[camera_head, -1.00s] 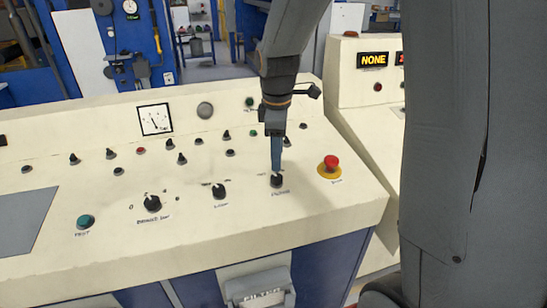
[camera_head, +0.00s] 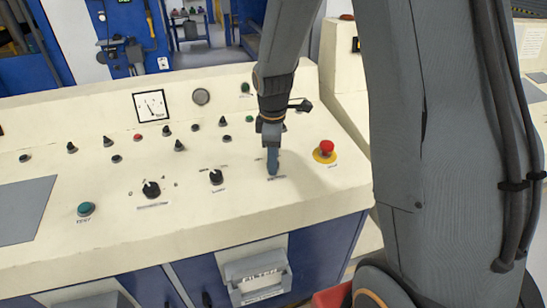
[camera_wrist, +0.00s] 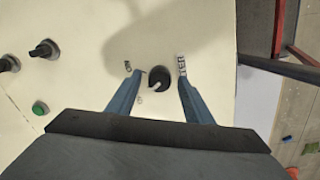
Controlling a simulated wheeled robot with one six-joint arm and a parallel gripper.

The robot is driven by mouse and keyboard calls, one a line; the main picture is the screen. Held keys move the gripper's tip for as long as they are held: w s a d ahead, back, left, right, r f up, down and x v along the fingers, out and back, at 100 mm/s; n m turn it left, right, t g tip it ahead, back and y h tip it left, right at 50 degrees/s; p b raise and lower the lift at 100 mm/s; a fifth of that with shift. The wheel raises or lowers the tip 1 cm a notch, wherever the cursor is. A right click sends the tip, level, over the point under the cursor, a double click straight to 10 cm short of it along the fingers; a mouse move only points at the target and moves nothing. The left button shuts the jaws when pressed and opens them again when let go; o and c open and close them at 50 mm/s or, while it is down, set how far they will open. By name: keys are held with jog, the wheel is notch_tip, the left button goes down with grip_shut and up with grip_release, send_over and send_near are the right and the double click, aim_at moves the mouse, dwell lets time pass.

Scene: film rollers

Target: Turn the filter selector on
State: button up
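The filter selector (camera_wrist: 159,77) is a round black knob with a white pointer mark on the cream console. In the wrist view its pointer slants to the lower left, and a partly readable label ending like "TER" (camera_wrist: 182,66) is beside it. My gripper (camera_wrist: 161,76) is open, with one blue finger on each side of the knob and a visible gap at each side. In the head view my gripper (camera_head: 272,168) points down at the right end of the front row of knobs, and its fingers hide the selector there.
A red emergency button (camera_head: 326,148) on a yellow base stands close to the right of my gripper. Another black selector knob (camera_head: 216,177) is to its left, with a further knob (camera_head: 151,189) and a green button (camera_head: 85,208). Smaller controls fill the panel behind.

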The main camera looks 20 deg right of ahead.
jog(key=c, duration=0.9)
jog(key=shift+m, duration=0.4)
jog(key=m+p, duration=0.1)
jog(key=m, duration=0.4)
jog(key=m+p, duration=0.1)
jog(key=m, duration=0.5)
jog(key=o, duration=1)
